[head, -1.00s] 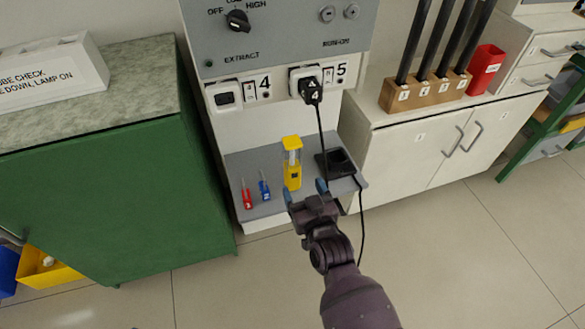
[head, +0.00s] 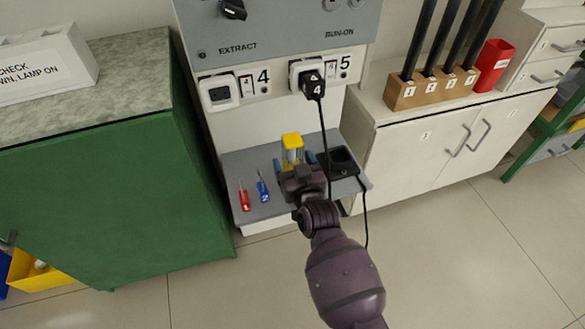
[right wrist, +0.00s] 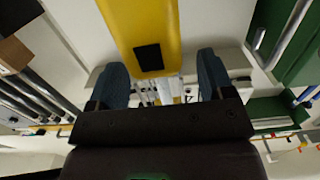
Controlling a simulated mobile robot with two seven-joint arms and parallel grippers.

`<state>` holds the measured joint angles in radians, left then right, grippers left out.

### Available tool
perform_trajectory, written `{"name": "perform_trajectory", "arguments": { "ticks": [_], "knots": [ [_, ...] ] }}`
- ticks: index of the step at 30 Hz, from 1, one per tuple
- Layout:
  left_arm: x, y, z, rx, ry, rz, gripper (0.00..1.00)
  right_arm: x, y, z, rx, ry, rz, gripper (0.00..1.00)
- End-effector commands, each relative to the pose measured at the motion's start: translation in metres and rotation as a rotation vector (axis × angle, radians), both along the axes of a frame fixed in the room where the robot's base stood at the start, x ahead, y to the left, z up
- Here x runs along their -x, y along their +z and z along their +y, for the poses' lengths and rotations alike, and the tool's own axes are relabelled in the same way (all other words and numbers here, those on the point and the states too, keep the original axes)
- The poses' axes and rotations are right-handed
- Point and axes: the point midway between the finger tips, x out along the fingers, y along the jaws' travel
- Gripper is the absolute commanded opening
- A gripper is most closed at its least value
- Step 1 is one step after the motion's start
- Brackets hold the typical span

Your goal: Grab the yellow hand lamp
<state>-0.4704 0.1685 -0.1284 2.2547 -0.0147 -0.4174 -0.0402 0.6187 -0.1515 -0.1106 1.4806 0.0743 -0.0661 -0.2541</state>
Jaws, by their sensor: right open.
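The yellow hand lamp (head: 292,141) stands upright on the small grey shelf (head: 240,160). Its yellow cap and part of its clear section show in the head view; my right gripper hides its lower body. My right gripper (head: 293,164) is open at the lamp, with a blue fingertip to either side. In the right wrist view the lamp's yellow body (right wrist: 145,22), with a black patch, lies ahead of and between the blue fingers (right wrist: 160,76). A gap shows at the right finger; I cannot tell whether the left finger touches. My left gripper is not in view.
A red screwdriver (head: 244,196) and a blue one (head: 262,188) lie left of the lamp. A black holder (head: 342,160) sits right of it. A black cable (head: 325,120) hangs from the plug close by my gripper. A green cabinet (head: 110,180) stands left.

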Motion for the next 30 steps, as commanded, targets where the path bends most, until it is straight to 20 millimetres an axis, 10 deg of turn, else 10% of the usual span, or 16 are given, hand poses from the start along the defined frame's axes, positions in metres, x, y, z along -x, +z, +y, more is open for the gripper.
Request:
{"name": "perform_trajectory", "arguments": {
  "ticks": [12,24,30],
  "knots": [
    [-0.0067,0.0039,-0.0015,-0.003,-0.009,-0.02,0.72,-0.0091,0.0011,0.0026,-0.001,-0.001,-0.002,0.73],
    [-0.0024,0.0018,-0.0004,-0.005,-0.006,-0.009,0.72,-0.0089,0.0009,0.0027,-0.001,-0.001,-0.002,0.12],
    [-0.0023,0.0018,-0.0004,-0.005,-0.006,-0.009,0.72,-0.0091,0.0021,0.0028,-0.001,-0.001,-0.004,0.11]
  ]
}}
